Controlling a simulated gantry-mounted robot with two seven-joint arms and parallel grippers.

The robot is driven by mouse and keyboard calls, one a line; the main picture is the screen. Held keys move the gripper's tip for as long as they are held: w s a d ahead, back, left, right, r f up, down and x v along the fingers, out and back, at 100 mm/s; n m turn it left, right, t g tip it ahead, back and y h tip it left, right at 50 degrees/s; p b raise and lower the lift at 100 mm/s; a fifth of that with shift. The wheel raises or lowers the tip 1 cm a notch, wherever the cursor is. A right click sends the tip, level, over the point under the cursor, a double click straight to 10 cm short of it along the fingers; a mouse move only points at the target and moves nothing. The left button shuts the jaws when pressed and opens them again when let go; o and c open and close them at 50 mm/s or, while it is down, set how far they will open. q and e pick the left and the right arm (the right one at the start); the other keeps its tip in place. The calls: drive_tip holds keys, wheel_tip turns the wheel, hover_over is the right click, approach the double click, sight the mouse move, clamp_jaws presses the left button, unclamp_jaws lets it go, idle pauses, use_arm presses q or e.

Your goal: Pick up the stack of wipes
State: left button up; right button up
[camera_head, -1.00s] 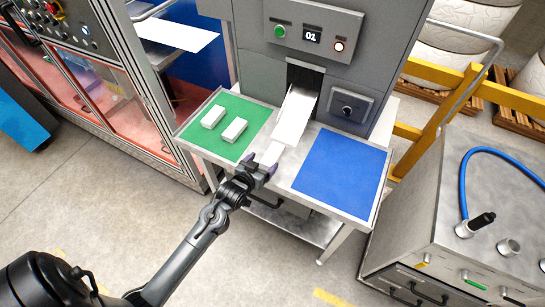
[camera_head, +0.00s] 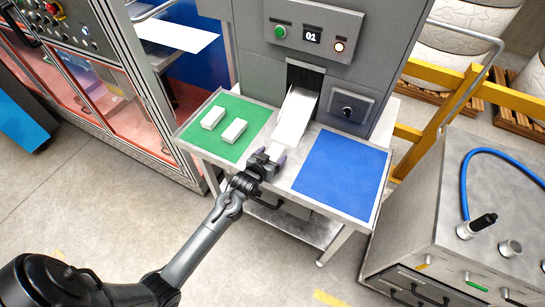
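A white stack of wipes (camera_head: 275,148) lies at the lower end of the pale chute (camera_head: 294,117) that slopes out of the grey machine. My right gripper is out of view.
An empty blue mat (camera_head: 340,173) covers the right of the metal table (camera_head: 283,182). The machine's control panel (camera_head: 313,31) is above the chute. A metal cabinet (camera_head: 450,205) with a blue hose stands at the right, a glazed machine (camera_head: 95,85) at the left.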

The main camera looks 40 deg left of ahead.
use_arm(q)
drive_tip(key=c, duration=1)
drive_tip(key=shift+r, duration=0.15)
